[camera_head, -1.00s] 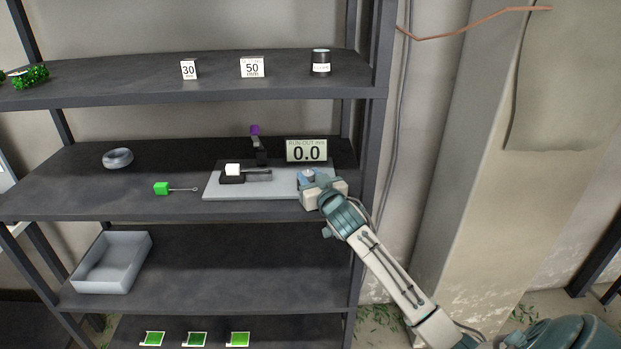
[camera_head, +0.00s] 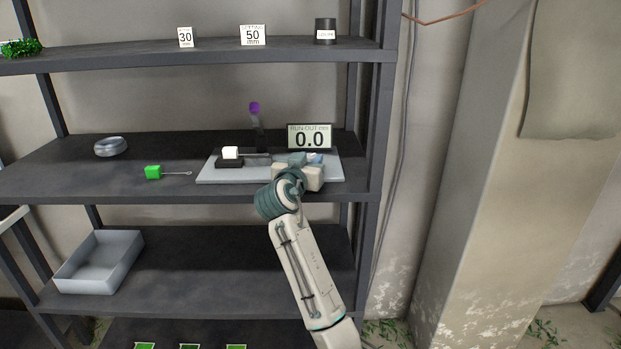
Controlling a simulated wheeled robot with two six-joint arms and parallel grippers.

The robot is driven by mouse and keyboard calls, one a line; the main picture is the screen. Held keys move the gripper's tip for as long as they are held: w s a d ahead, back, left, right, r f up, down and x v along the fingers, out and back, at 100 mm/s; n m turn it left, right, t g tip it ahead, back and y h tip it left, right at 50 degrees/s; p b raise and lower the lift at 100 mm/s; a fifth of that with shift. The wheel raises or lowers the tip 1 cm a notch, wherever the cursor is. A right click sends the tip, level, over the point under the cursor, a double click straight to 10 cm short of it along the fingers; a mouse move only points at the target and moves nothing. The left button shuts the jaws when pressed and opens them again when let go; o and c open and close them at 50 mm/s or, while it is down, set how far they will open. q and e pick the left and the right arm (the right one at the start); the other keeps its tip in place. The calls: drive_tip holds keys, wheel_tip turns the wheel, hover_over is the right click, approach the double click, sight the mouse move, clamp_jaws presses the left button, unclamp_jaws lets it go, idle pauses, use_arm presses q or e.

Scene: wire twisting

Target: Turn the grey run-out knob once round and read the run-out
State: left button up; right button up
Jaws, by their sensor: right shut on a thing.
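A pale grey plate (camera_head: 220,178) lies on the middle shelf. It carries a dark block with a white top (camera_head: 230,156) at its left and a dark post with a purple top (camera_head: 255,108) behind. A display (camera_head: 309,137) at the back right reads "RUN-OUT mm 0.0". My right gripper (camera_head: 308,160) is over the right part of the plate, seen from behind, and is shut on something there. The grey knob is hidden behind the gripper, so I cannot see its turn. My left gripper is not in view.
A green block with a thin rod and loop (camera_head: 154,172) and a grey ring (camera_head: 110,147) lie left on the same shelf. The upper shelf holds cards marked 30 and 50 and a dark jar (camera_head: 325,32). An open grey tray (camera_head: 100,264) stands on the shelf below.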

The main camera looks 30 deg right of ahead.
drive_tip(key=shift+w+f+m+g+h+b, duration=0.1)
drive_tip(key=shift+m+g+h+b, duration=0.35)
drive_tip(key=shift+b, duration=0.2)
drive_tip(key=shift+w+f+m+g+h+b, duration=0.1)
drive_tip(key=shift+m+g+h+b, duration=0.2)
drive_tip(key=shift+g+b, duration=0.3)
drive_tip(key=shift+a+r+m+g+b, duration=0.1)
drive_tip(key=shift+m+g+b, duration=0.25)
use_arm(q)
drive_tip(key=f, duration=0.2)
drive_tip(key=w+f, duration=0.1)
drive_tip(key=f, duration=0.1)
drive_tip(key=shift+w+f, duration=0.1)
use_arm(e)
drive_tip(key=shift+r+h, duration=0.1)
drive_tip(key=shift+h, duration=0.15)
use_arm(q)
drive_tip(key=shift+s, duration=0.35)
use_arm(e)
drive_tip(key=o, duration=1)
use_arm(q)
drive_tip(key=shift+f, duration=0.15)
